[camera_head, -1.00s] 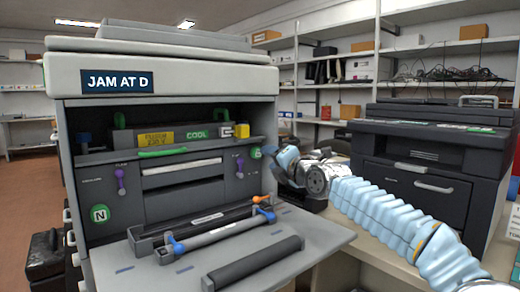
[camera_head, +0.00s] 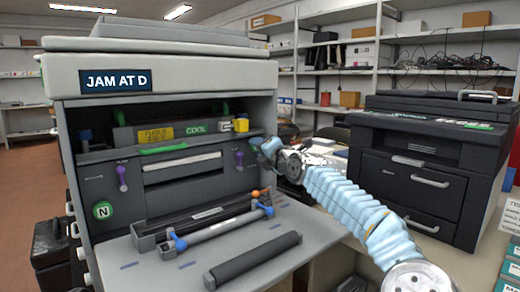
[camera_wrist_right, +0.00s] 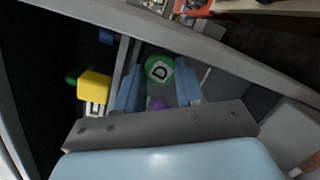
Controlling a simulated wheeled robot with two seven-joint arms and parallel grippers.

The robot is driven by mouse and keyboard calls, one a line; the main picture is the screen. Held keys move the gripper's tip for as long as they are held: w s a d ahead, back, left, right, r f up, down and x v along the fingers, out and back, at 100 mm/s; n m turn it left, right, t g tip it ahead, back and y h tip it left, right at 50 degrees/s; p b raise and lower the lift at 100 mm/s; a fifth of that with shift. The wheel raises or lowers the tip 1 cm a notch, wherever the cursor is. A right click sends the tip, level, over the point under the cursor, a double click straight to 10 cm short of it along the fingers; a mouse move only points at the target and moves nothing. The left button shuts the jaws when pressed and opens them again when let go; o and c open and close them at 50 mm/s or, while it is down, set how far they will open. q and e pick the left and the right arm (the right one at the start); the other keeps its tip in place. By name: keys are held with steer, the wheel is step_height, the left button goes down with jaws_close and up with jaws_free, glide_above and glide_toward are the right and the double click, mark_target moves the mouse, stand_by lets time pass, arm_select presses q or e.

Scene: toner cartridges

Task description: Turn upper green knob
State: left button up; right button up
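The upper green knob (camera_wrist_right: 159,69), marked D, is on the right side of the open printer's inner panel. In the right wrist view it lies between the tips of my right gripper (camera_wrist_right: 158,82). The two blue fingers are spread, one on each side of the knob; I cannot tell whether they touch it. A second green knob (camera_head: 102,210), marked N, sits lower left. My left gripper is not in view.
A purple lever (camera_head: 239,158) is just left of the gripper, and a yellow block (camera_head: 241,125) is above it. The printer's lowered door (camera_head: 310,235) carries rollers and a dark bar (camera_head: 255,260). A second dark printer (camera_head: 430,165) stands at right.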

steer(key=shift+m, duration=0.7)
steer(key=o, duration=0.8)
steer(key=shift+c, duration=0.2)
steer(key=b+v, duration=0.6)
steer(key=v, duration=0.7)
steer(key=shift+s+d, duration=0.25)
steer(key=shift+s, duration=0.05)
